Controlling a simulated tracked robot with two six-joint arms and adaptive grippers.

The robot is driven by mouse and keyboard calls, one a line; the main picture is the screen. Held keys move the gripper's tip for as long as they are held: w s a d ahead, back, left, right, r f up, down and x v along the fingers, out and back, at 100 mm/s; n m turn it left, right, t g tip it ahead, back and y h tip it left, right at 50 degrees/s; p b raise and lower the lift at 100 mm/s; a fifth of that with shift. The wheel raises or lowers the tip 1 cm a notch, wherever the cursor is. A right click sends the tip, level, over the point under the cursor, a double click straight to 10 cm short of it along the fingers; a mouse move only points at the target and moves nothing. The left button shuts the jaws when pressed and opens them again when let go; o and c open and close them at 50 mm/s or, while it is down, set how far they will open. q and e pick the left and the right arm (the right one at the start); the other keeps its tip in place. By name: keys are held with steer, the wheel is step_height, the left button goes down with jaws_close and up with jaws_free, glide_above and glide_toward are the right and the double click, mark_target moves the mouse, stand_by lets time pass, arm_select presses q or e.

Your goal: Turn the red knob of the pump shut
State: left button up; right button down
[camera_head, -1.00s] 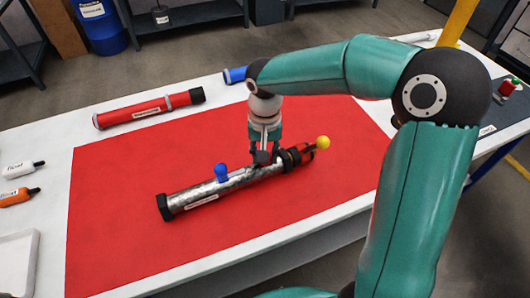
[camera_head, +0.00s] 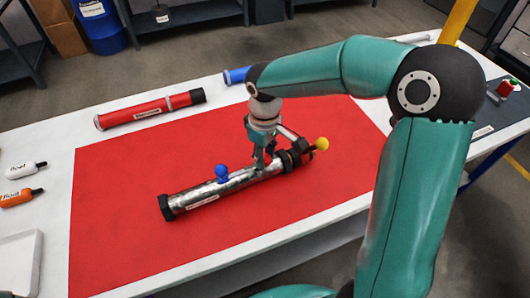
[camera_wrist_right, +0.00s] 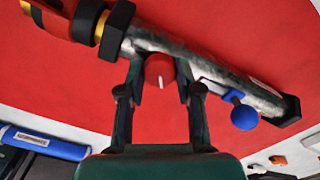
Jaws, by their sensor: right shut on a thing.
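The pump (camera_head: 240,181) is a silver tube lying slantwise on the red mat (camera_head: 125,220). It has dark collars, a blue-knobbed lever (camera_head: 222,172) and a yellow ball (camera_head: 322,143) at its right end. The red knob (camera_wrist_right: 159,69) with a white mark shows on the tube's side in the right wrist view. My right gripper (camera_head: 267,164) is at the tube from above. In the right wrist view its fingers (camera_wrist_right: 160,85) stand on both sides of the red knob, shut on it. My left gripper is not in view.
A red tube (camera_head: 150,110) lies on the white table behind the mat, with a blue tube (camera_head: 236,75) to its right. Bottles (camera_head: 20,197) and a white tray (camera_head: 18,262) are at the left. The mat around the pump is clear.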

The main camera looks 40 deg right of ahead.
steer(key=n+p, duration=0.1)
steer(key=n, duration=0.4)
steer(key=shift+n, duration=0.3)
stand_by(0.4)
steer(key=c, duration=0.8)
jaws_free()
steer(key=shift+o, duration=0.2)
steer(key=shift+r, duration=0.1)
step_height(320, 180, up, 12)
steer(key=shift+f, duration=0.2)
